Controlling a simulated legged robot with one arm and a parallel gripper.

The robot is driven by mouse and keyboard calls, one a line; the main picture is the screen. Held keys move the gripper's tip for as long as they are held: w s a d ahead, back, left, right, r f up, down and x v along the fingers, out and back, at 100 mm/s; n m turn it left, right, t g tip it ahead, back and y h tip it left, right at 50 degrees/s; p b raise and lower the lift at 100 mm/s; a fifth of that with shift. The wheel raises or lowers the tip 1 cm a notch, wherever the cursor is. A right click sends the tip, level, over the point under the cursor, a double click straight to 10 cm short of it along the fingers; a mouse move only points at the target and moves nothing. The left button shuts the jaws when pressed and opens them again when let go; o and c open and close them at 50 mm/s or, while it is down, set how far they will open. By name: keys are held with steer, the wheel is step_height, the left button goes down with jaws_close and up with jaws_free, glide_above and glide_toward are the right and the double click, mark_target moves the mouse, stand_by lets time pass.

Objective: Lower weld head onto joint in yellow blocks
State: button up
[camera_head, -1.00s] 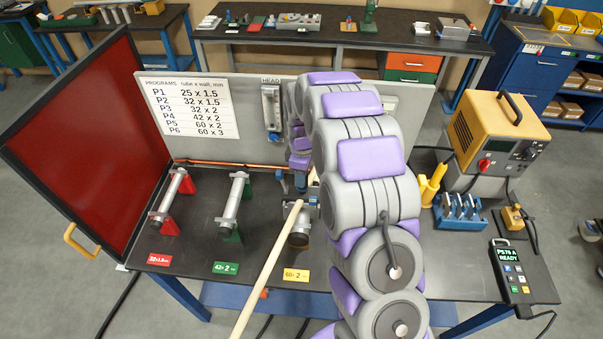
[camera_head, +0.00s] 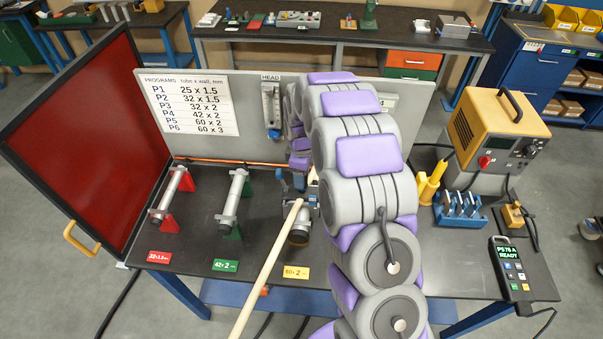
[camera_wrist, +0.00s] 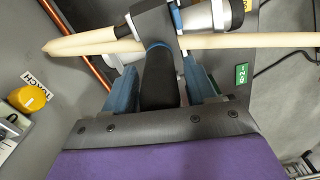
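The yellow blocks carry a 60x2 yellow label (camera_head: 296,272) on the bench. A short grey tube (camera_head: 299,236) stands above that label, partly hidden by my arm and the tan hose. In the wrist view the tube end (camera_wrist: 222,14) shows at the top. The dark weld head (camera_wrist: 152,18) lies across the tube's near side, with a blue band; whether it touches the tube cannot be told. Its black handle (camera_wrist: 160,78) sits between the blue fingers of my gripper (camera_wrist: 160,92), which are close on both sides of it. In the head view my arm hides most of the gripper.
A tan hose (camera_head: 266,268) crosses in front of the tube. Tubes on red blocks (camera_head: 171,222) and green blocks (camera_head: 232,235) stand to the left. A yellow power source (camera_head: 497,128), blue tool rack (camera_head: 461,210) and pendant (camera_head: 511,270) stand right. A grey back panel (camera_head: 215,140) rises behind.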

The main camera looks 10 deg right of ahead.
steer(key=shift+o, duration=0.7)
step_height(320, 180, up, 17)
steer(key=b, duration=0.1)
steer(key=s+f+m+b, duration=0.4)
steer(key=s, duration=1)
steer(key=s+f+m+g+b, duration=0.1)
steer(key=s+f+m+b, duration=0.3)
steer(key=s, duration=1)
steer(key=s+f+m+b, duration=0.4)
steer(key=s+b, duration=0.1)
steer(key=s, duration=0.9)
steer(key=shift+s+f+m+g+b, duration=0.3)
steer(key=shift+g+b, duration=0.05)
steer(key=shift+g, duration=0.05)
